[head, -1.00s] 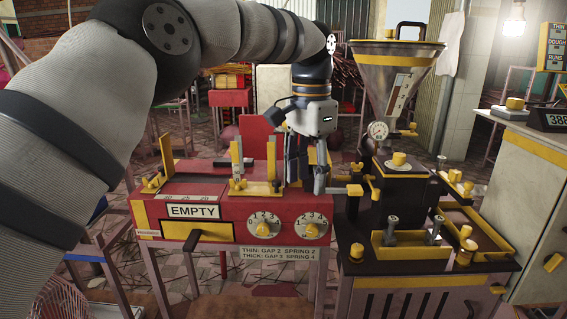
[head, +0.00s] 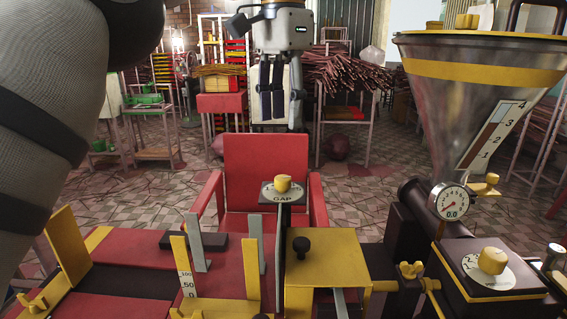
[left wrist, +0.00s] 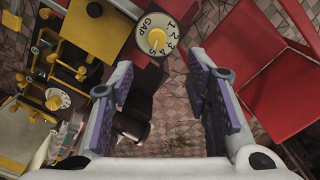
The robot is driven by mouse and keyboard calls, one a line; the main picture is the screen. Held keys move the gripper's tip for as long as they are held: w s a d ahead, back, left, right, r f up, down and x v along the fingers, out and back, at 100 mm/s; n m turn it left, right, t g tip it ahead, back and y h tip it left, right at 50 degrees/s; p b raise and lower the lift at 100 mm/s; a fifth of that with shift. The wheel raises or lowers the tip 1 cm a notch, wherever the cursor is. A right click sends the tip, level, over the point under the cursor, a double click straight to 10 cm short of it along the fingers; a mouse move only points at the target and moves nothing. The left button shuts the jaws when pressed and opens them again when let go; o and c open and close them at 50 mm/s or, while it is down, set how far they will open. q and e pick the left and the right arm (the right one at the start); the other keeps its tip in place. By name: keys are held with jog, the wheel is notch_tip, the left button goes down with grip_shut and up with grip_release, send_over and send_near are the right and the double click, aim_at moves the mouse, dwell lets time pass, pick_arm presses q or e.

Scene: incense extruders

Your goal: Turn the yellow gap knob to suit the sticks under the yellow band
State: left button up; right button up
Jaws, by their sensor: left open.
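The yellow gap knob (head: 283,184) sits on a numbered dial marked GAP, on a post at the red machine's far side. It also shows in the left wrist view as a knob (left wrist: 157,38) with numbers around it; its exact setting is too small to tell. My left gripper (head: 280,112) is open and empty, pointing down, above the knob in the head view picture. In the left wrist view, the knob lies beyond the gap between my open fingers (left wrist: 167,92), apart from them. My right gripper is not in view. I cannot identify the sticks under the yellow band.
A red chair (head: 266,165) stands behind the machine. A steel hopper (head: 470,110) with a yellow band and a pressure gauge (head: 452,203) rises on the right. Another yellow knob (head: 492,260) is below it. A rack of brown sticks (head: 352,75) stands at the back.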

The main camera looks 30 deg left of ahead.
aim_at(283, 178)
pick_arm(q)
jog(key=f, duration=0.7)
jog(key=f+p, duration=0.1)
jog(key=f, duration=0.3)
jog(key=shift+s+d+f, duration=0.15)
jog(key=shift+s+f, duration=0.05)
jog(key=shift+s, duration=0.1)
grip_shut()
